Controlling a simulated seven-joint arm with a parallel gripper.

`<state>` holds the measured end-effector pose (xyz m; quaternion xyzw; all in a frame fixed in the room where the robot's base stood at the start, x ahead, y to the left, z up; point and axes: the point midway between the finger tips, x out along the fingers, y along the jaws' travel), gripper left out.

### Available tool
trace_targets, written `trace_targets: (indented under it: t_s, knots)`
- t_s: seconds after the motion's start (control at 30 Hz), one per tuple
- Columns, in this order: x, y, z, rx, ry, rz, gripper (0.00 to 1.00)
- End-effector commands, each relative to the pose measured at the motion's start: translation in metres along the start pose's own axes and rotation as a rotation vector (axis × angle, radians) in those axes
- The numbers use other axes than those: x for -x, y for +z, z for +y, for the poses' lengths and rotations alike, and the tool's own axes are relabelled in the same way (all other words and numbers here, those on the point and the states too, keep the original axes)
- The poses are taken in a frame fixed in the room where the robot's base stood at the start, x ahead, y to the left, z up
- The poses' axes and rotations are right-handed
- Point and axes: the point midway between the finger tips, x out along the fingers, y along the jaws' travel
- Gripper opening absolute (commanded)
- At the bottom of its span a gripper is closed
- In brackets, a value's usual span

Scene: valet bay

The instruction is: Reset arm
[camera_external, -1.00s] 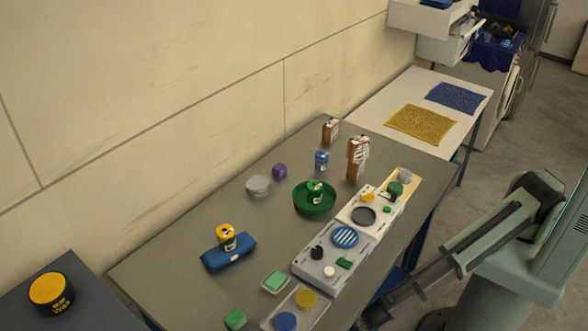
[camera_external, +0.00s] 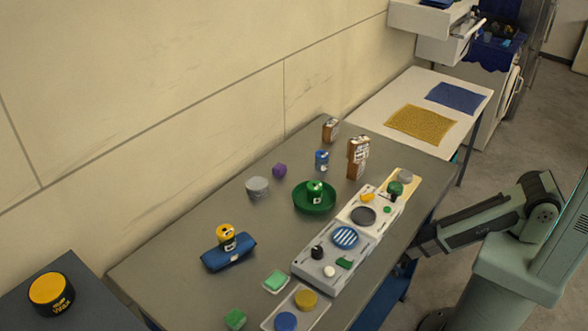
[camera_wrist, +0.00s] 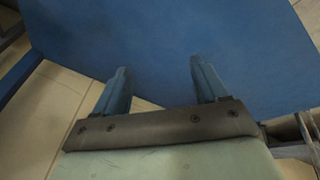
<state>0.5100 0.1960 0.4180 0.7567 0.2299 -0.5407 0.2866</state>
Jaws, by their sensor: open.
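My gripper (camera_wrist: 161,82) shows in the wrist view with its two blue-grey fingers spread apart and nothing between them. Beyond the fingers is a broad blue surface (camera_wrist: 200,35). In the external view my arm reaches left from its base at the right, and its end is beside the right edge of the grey table (camera_external: 180,220). The fingers are too small and dark to make out there. My gripper is apart from the things on the table.
A white table (camera_external: 365,103) with yellow and blue cloths stands behind.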

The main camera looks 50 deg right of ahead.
Motion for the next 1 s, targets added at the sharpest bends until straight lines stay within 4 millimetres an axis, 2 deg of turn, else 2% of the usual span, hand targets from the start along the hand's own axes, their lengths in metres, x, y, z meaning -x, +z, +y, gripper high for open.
trace_targets:
  t_s: [0.03, 0.2, 0.4, 0.5, 0.6, 0.73, 0.8, 1.0]
  knots:
    - [0.002, 0.03, 0.008, -0.055, -0.011, -0.066, 0.72]
    - [0.012, 0.116, 0.02, -0.23, -0.062, -0.278, 0.72]
    - [0.039, 0.206, 0.013, -0.432, -0.141, -0.521, 0.72]
    - [0.056, 0.244, 0.005, -0.526, -0.186, -0.634, 0.72]
    - [0.073, 0.272, -0.006, -0.605, -0.23, -0.73, 0.72]
    - [0.091, 0.296, -0.017, -0.677, -0.276, -0.819, 0.72]
    - [0.097, 0.303, -0.021, -0.7, -0.291, -0.848, 0.72]
    - [0.097, 0.303, -0.021, -0.7, -0.291, -0.848, 0.72]
